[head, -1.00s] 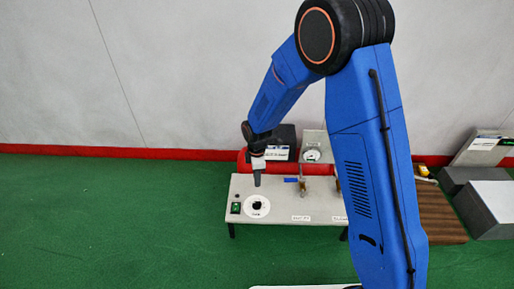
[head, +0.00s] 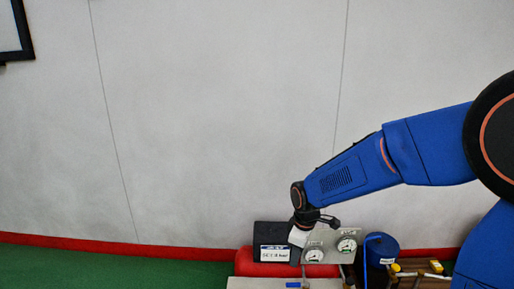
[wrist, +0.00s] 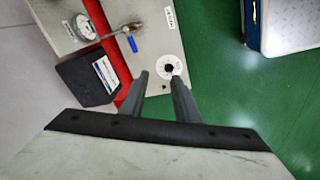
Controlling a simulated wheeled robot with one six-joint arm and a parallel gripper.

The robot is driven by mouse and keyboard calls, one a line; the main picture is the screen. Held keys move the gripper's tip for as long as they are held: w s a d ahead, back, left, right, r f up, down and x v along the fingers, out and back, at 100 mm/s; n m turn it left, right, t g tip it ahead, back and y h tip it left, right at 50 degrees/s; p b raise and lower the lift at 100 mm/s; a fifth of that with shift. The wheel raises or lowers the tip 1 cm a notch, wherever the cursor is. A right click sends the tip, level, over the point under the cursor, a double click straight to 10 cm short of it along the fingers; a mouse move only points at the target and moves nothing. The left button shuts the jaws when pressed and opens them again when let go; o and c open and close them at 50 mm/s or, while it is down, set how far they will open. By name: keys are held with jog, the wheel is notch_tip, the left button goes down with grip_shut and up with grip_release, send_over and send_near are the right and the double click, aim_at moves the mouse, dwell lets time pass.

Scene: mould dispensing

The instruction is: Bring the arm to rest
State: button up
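My blue arm reaches in from the right of the head view, bent down at the wrist. My gripper (head: 302,262) hangs in front of the gauges, and its fingertips are too small to read there. In the wrist view the two grey fingers of my gripper (wrist: 159,76) stand apart with nothing held between them. Past the fingertips lies a white disc with a dark hole (wrist: 169,58) on the pale bench. I cannot tell the exact height of the gripper above the bench.
The pale bench (head: 255,284) is at the bottom edge of the head view. A black box (head: 272,231) with a label, round dial gauges (head: 347,245), and a blue cylinder (head: 382,247) stand behind it.

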jog(key=s+d+r+m+t, duration=0.1)
jog(key=s+d+r+m, duration=0.5)
jog(key=s+d+r, duration=0.45)
jog(key=s+d+r+m+t, duration=0.1)
jog(key=s+d+m, duration=0.1)
jog(key=s, duration=0.5)
jog(key=s+d+r+m+t, duration=0.1)
jog(key=s+d+r+m, duration=0.1)
jog(key=s, duration=0.6)
jog(key=d+m, duration=0.1)
jog(key=m, duration=0.1)
jog(key=shift+d+m+h, duration=0.25)
jog(key=shift+m+h, duration=0.05)
